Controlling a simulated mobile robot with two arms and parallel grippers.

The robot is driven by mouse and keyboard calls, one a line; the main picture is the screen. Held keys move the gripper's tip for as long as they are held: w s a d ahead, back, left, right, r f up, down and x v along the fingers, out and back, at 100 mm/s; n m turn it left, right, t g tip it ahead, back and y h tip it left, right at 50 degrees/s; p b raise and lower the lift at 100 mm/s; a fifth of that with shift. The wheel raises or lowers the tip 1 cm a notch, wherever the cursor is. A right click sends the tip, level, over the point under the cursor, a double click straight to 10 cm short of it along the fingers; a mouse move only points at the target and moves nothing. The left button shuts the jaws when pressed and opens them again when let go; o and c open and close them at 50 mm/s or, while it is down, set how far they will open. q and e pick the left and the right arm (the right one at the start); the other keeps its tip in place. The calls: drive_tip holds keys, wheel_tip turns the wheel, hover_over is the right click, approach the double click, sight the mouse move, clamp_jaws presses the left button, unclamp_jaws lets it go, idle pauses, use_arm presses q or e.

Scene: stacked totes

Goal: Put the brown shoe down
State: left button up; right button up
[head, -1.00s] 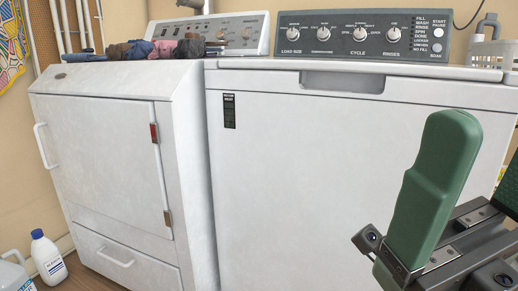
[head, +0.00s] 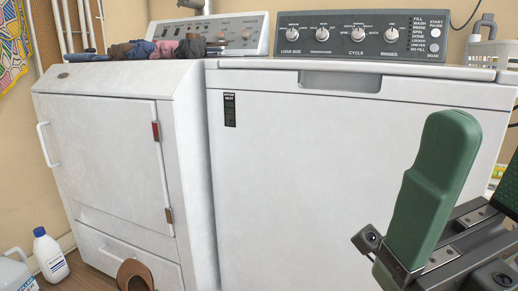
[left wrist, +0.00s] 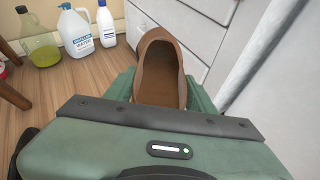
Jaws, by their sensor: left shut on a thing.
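The brown shoe (left wrist: 160,62) is held in my left gripper (left wrist: 162,92), whose green fingers close on its two sides in the left wrist view. The shoe's opening faces the camera, and wooden floor shows around it. In the head view only the shoe's upper part (head: 134,272) shows at the bottom edge, in front of the dryer's drawer; my left gripper is out of that view. I cannot tell whether the shoe touches the floor. My right gripper (head: 474,172) is at the right of the head view, its green fingers apart with nothing between them.
A white dryer (head: 108,140) and a washing machine (head: 340,160) stand side by side. Folded clothes (head: 160,48) lie on the dryer. A white bottle (head: 48,254) and a jug (head: 14,270) stand on the floor at left. A green bottle (left wrist: 40,45) and wooden legs (left wrist: 12,95) are nearby.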

use_arm(q)
drive_tip(key=d+r+m+h, duration=0.2)
drive_tip(key=r, duration=0.3)
drive_tip(key=d+r+m+t+h, duration=0.1)
drive_tip(key=d+r+m+h, duration=0.1)
drive_tip(key=r, duration=0.4)
drive_tip(key=d+r+m+t+h, duration=0.1)
drive_tip(key=d+r+m+h, duration=0.1)
drive_tip(key=r, duration=0.4)
drive_tip(key=shift+s+d+r+m+h, duration=0.25)
drive_tip(key=shift+s+d+m+h, duration=0.1)
drive_tip(key=shift+d+h, duration=0.35)
clamp_jaws()
drive_tip(key=shift+d+f, duration=0.1)
drive_tip(key=shift+f, duration=0.05)
